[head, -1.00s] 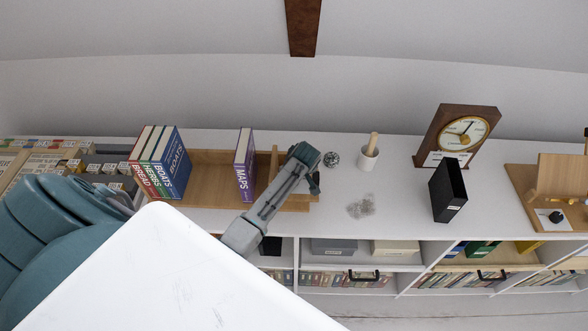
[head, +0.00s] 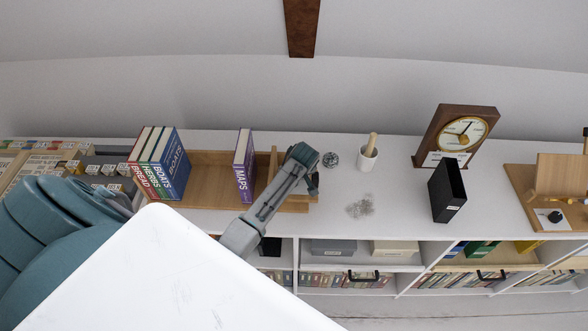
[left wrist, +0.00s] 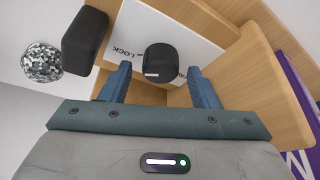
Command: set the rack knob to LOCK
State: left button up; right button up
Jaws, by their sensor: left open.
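The rack knob (left wrist: 160,62) is a black round knob on a white label card (left wrist: 185,28) fixed to the wooden rack. "LOCK" is printed left of the knob; the word at its right is partly hidden. A short white mark shows at the knob's lower left; I cannot tell exactly where it points. My left gripper (left wrist: 155,85) is open, its blue fingers on either side of the knob; contact cannot be told. In the head view my left gripper (head: 312,180) is at the right end of the wooden rack (head: 215,165) and the knob is hidden. My right gripper is not in view.
A black block (left wrist: 85,38) and a mottled ball (left wrist: 42,62) are beside the gripper. A purple MAPS book (head: 244,165) and several other books (head: 160,163) stand in the rack. A white cup (head: 368,158), black box (head: 447,190) and clock (head: 456,135) are to the right.

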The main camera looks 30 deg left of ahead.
pick_arm(q)
jog(key=b+v, duration=0.3)
jog(key=v, duration=0.7)
jog(key=shift+r, duration=0.35)
jog(key=shift+d, duration=0.1)
